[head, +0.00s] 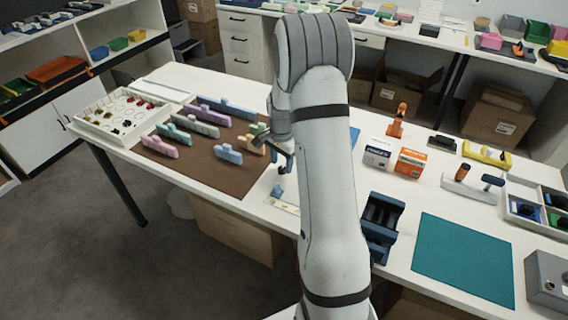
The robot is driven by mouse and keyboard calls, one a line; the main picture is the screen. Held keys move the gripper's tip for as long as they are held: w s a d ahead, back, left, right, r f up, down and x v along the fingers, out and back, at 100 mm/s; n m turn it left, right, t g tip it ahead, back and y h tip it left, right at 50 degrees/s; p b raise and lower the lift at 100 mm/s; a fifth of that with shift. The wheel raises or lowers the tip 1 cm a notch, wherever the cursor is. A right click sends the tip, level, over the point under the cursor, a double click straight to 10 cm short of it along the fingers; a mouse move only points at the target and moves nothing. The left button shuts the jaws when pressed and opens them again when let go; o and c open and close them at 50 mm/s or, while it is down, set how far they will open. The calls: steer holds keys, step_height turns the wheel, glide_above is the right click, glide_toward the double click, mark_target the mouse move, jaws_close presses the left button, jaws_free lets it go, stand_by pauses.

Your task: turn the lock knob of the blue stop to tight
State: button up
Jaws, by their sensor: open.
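A small blue stop (277,191) stands at the upper left end of a short cream strip (284,206) near the front edge of the white table. Its lock knob is too small to make out, so I cannot tell how it is turned. My gripper (283,168) is open and empty, with its dark fingers pointing down just above the blue stop. A gap seems to show between the fingers and the stop, but I cannot tell its height. My arm covers the table to the right of the strip.
Left of my gripper a brown mat (207,171) holds several coloured handled blocks. A white sorting tray (118,118) stands beyond it. Right of my arm are a dark blue holder (383,222), small boxes (411,163) and a teal mat (463,258) with nothing on it.

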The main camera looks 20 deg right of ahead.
mark_target(282, 167)
step_height(282, 167, up, 6)
steer(key=shift+r, duration=0.1)
stand_by(0.5)
